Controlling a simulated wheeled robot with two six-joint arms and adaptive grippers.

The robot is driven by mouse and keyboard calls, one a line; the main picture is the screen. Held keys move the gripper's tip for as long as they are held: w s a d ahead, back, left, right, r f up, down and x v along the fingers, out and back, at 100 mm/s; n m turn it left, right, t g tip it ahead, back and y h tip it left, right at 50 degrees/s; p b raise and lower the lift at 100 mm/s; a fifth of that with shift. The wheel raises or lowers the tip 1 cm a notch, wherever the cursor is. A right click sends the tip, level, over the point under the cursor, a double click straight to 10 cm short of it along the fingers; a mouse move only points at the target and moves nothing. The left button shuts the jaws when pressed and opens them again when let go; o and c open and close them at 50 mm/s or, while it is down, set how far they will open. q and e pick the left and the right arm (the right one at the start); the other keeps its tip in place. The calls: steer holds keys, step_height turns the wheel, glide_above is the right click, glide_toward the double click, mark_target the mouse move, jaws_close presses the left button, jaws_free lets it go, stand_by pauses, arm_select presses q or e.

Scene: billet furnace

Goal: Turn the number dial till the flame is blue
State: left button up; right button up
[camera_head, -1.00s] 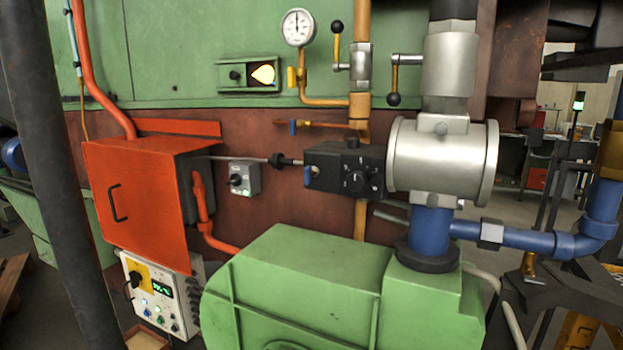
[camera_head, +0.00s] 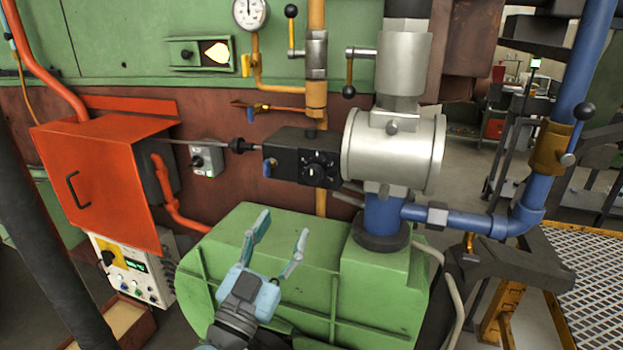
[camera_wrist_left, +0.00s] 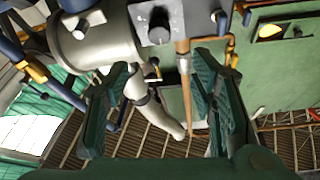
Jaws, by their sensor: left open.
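The number dial (camera_head: 317,171) is a round black knob with white marks on the front of a black box (camera_head: 283,158), beside the metal cylinder. It also shows at the top of the left wrist view (camera_wrist_left: 158,34). The flame (camera_head: 216,52) glows pale yellow in a small window in the green furnace wall. It also shows at the top right of the left wrist view (camera_wrist_left: 270,31). My left gripper (camera_head: 283,224) is open and empty, in front of the green blower housing, below and apart from the dial. My right gripper is not in view.
The silver cylinder (camera_head: 392,155) and blue pipe (camera_head: 460,223) stand right of the dial. The green housing (camera_head: 340,240) is below. A small switch box (camera_head: 206,158) and an orange cabinet (camera_head: 100,180) are to the left.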

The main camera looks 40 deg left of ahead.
arm_select(q)
steer(key=b, duration=0.5)
glide_toward(311, 179)
steer(key=w, duration=0.2)
steer(key=p+x, duration=0.1)
steer(key=x, duration=0.2)
steer(key=r+p+x, duration=0.1)
steer(key=x, duration=0.2)
steer(key=shift+w+a+r, duration=0.15)
steer(key=shift+a, duration=0.1)
steer(key=shift+w+a+r+p, duration=0.15)
steer(key=shift+w+p, duration=0.2)
steer(key=shift+w, duration=0.1)
steer(key=c, duration=1.1)
steer(key=shift+c, duration=0.2)
steer(key=shift+m, duration=0.3)
